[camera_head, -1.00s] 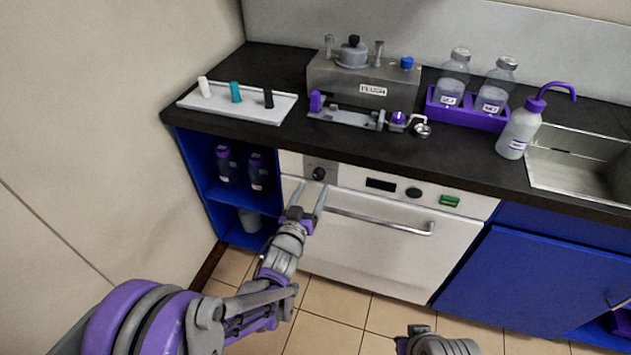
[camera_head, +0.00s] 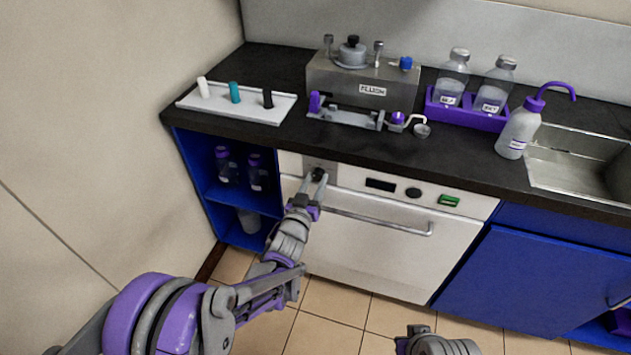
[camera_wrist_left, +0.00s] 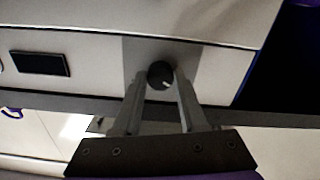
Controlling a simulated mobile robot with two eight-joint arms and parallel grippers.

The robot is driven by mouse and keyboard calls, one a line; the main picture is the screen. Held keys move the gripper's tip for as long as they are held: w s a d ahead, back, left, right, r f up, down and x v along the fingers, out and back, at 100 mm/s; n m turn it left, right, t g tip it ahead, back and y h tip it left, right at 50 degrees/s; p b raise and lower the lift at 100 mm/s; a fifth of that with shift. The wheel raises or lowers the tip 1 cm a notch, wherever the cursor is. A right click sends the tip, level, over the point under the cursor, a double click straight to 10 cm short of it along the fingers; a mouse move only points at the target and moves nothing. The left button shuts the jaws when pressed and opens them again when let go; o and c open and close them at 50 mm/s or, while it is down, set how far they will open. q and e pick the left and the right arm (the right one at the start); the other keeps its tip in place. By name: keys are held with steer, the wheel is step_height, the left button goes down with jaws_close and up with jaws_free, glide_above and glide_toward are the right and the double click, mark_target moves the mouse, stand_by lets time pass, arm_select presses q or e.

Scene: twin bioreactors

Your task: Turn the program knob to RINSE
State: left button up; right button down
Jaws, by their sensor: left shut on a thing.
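The black round program knob (camera_head: 318,173) sits on a grey plate at the left end of the white washer's front panel. It also shows in the left wrist view (camera_wrist_left: 160,75), with a pale pointer mark on its face near the lower right. My left gripper (camera_head: 317,181) is shut on the knob, with one finger on each side. In the wrist view its fingertips (camera_wrist_left: 161,80) touch or nearly touch the knob's sides. No program lettering is readable. My right arm shows only in part at the bottom edge, and its fingers are out of view.
The washer's door handle (camera_head: 385,222) runs below the panel. A dark display (camera_head: 381,185), a dark oval button (camera_head: 413,193) and a green switch (camera_head: 449,200) lie to the right. The black counter (camera_head: 370,150) overhangs above. An open blue shelf (camera_head: 213,190) stands at left.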

arm_select(q)
jaws_close()
steer(key=m, duration=0.5)
steer(key=shift+m, duration=0.3)
steer(key=m+p, duration=0.1)
steer(key=m, duration=0.5)
steer(key=shift+a+r, duration=0.1)
steer(key=shift+p, duration=0.3)
steer(key=o, duration=1.1)
jaws_free()
